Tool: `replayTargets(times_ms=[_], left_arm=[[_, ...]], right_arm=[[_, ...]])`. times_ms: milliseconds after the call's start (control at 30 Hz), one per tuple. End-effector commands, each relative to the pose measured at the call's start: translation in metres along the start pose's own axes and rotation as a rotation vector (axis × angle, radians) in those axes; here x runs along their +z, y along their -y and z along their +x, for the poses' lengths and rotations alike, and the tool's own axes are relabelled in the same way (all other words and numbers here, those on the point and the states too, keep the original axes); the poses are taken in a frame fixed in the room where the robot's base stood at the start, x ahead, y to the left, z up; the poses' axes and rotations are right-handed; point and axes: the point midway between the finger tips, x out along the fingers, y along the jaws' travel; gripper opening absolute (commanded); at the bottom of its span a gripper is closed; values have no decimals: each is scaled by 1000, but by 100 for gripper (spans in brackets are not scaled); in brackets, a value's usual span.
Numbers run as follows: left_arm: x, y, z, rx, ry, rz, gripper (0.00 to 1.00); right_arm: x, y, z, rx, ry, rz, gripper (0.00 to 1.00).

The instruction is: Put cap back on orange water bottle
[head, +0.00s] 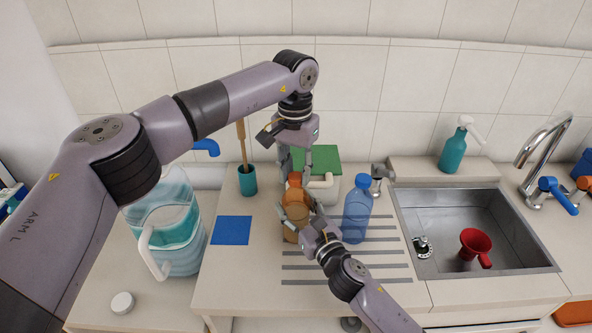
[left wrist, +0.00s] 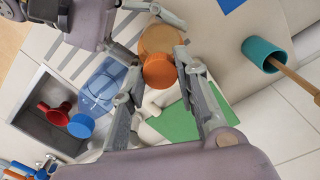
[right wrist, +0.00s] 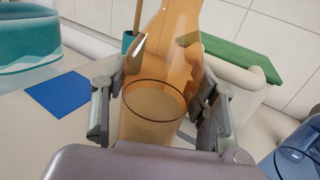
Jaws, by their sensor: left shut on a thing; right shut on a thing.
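The orange water bottle (head: 291,234) stands upright on the counter, see-through and amber. My right gripper (head: 297,212) is shut on its body; the right wrist view shows the bottle (right wrist: 155,105) between the two fingers. My left gripper (head: 295,170) points down from above, its fingers shut on the orange cap (head: 294,178). In the left wrist view the cap (left wrist: 160,71) sits between the fingertips, over the bottle's top (left wrist: 162,38). I cannot tell whether cap and neck touch, as the fingers and cap hide the rim.
A blue bottle (head: 356,218) stands close right of the orange one. A green-lidded container (head: 326,157) is behind. A teal cup (head: 247,181), blue mat (head: 231,231) and large pitcher (head: 180,260) are left. The sink (head: 450,215) with a red funnel (head: 475,243) is right.

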Motion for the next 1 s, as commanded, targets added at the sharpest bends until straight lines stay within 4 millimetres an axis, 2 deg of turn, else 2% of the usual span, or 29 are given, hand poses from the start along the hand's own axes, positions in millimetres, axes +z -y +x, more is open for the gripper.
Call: replayTargets(times_ms=[300,633,767,1000], left_arm=[[0,0,0,-1,-1,-2,48],[0,0,-2,0,-1,-3,48],[-1,0,-12,-1,-2,-2,48],[0,-1,-43,0,-2,-3,48]], right_arm=[[-2,-1,0,1,-2,2,0],[-2,-1,0,1,-3,2,0],[-2,-1,0,1,-3,2,0],[-2,-1,0,1,-3,2,0]])
